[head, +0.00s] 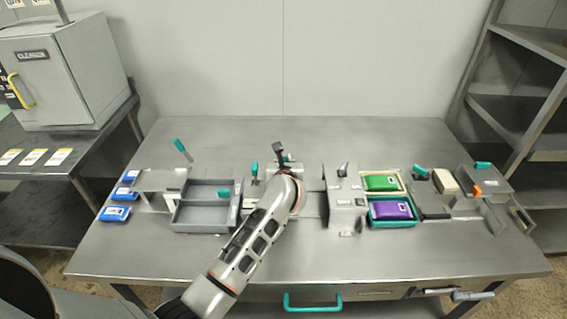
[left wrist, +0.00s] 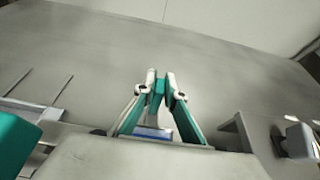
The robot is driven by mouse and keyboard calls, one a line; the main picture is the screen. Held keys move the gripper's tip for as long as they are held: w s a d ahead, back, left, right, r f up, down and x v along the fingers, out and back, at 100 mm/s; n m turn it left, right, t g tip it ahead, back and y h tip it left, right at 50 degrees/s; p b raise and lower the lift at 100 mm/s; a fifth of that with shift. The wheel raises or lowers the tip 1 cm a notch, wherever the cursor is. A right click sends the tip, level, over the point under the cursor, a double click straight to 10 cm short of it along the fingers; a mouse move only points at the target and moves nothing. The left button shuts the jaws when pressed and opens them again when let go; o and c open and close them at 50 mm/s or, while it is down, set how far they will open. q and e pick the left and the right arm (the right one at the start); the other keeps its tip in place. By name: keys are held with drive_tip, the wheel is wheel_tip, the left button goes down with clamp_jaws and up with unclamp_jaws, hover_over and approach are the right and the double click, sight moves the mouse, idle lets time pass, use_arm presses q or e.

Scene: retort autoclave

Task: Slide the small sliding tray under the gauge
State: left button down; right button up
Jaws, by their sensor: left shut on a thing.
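My left arm reaches in from the lower left and hides much of the station in the middle of the table. My left gripper (head: 281,154) is at its far end, mostly hidden behind the wrist. In the left wrist view the two fingers (left wrist: 160,88) are shut on a small teal upright piece (left wrist: 157,100), which looks like a handle. A blue and white item (left wrist: 152,132) lies just behind it, partly covered. The small sliding tray and the gauge cannot be made out clearly behind my arm. My right gripper is not in view.
A grey open tray (head: 202,216) is left of my arm, with blue packs (head: 116,213) farther left. A grey housing (head: 346,205) stands to the right, beside trays with a green pack (head: 382,183) and a purple pack (head: 392,210). The table's back strip (head: 300,131) is clear.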

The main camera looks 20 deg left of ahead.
use_arm(q)
drive_tip(key=shift+d, duration=0.1)
drive_tip(key=c, duration=2.1)
unclamp_jaws()
drive_tip(key=shift+s, duration=0.1)
drive_tip(key=v, duration=0.7)
drive_tip(key=shift+s, duration=0.15)
